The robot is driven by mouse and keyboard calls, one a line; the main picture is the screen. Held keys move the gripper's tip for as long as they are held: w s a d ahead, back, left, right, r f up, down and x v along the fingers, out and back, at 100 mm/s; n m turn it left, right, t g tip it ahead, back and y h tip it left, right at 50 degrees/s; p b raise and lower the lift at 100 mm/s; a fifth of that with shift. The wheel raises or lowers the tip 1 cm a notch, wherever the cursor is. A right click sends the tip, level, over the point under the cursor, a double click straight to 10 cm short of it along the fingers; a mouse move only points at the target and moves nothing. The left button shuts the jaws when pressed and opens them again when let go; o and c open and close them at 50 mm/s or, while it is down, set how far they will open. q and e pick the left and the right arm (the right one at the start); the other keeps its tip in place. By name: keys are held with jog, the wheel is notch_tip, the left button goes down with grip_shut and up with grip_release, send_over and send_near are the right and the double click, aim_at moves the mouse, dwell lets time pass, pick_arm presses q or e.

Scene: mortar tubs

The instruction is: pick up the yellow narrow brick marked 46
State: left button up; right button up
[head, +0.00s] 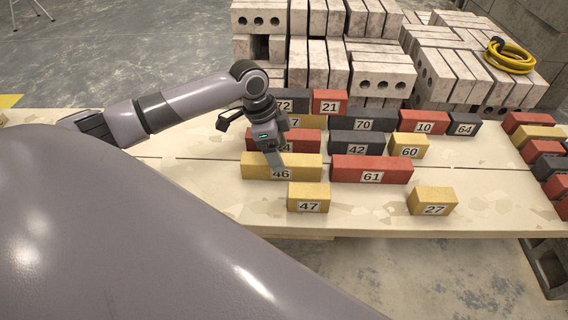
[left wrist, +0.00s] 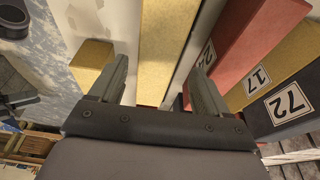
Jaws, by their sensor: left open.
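The yellow narrow brick marked 46 (head: 255,171) lies lengthwise on the pale table in the head view, its label facing front. My left gripper (head: 273,158) is above it, pointing down, with a finger covering part of its top back edge. In the left wrist view the gripper (left wrist: 160,66) is open, and the long yellow brick (left wrist: 168,42) lies between its two fingers. A gap shows beside the brick; whether a finger touches it I cannot tell. My right gripper is not in view.
Close behind is a red brick (head: 308,138), its label partly hidden; the red brick 61 (head: 345,170) is at the right. The yellow brick 47 (head: 308,193) stands in front. More labelled bricks sit behind. The table front (head: 365,212) is clear between 47 and 27 (head: 433,197).

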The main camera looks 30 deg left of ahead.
pick_arm(q)
jog(key=b+x, duration=0.1)
jog(key=x, duration=0.4)
jog(key=shift+s+d, duration=0.2)
jog(key=c, duration=1.4)
jog(key=shift+w+r, duration=0.1)
jog(key=shift+r, duration=0.05)
grip_shut()
